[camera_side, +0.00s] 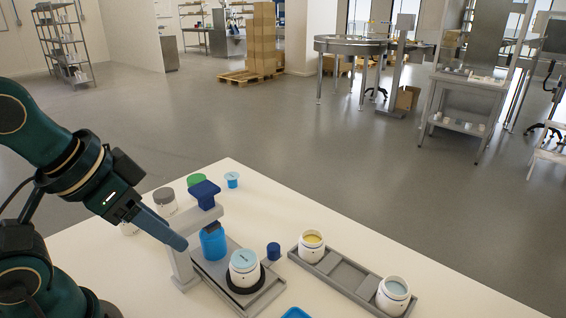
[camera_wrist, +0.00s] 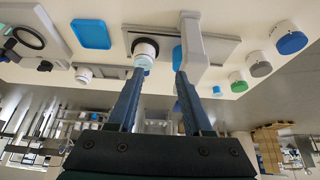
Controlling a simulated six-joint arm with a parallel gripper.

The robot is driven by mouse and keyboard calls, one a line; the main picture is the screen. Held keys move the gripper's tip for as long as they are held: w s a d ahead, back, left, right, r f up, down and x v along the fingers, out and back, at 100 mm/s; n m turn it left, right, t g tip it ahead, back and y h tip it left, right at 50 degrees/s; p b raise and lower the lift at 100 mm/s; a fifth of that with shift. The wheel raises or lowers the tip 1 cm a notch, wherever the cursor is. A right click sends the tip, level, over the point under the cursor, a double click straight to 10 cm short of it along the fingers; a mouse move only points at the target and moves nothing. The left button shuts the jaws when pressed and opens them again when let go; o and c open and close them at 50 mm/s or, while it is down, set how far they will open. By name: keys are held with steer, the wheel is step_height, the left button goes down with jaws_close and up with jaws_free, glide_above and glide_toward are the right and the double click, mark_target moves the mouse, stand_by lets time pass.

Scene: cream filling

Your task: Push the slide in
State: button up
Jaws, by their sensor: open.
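The slide is a grey plate (camera_side: 268,295) at the base of the filling stand (camera_side: 181,265). It sticks out toward the lower right and carries a white jar (camera_side: 244,268) with pale blue contents or top, seated in a black ring. A bright blue cylinder (camera_side: 213,243) sits under the stand's arm, below a dark blue cap (camera_side: 204,192). My gripper (camera_side: 183,242) is left of the stand post in the side view; contact is unclear. In the wrist view my open gripper (camera_wrist: 158,74) has nothing between its fingers; the jar (camera_wrist: 145,50) shows beyond the left fingertip.
A small dark blue cylinder (camera_side: 273,251) stands between. Capped jars (camera_side: 165,201) stand behind the stand. A blue square (camera_wrist: 90,34) lies beside the slide.

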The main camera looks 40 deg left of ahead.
steer(key=shift+o, duration=1)
steer(key=w+r+n, duration=0.2)
steer(key=w+r, duration=0.3)
steer(key=w, duration=0.1)
steer(key=g, duration=0.5)
glide_above(274, 246)
step_height(274, 246, down, 10)
steer(key=shift+w+a+r, duration=0.1)
steer(key=shift+a+r, duration=0.05)
steer(key=shift+r, duration=0.05)
steer(key=shift+g, duration=0.3)
steer(key=shift+f, duration=3.9)
jaws_close()
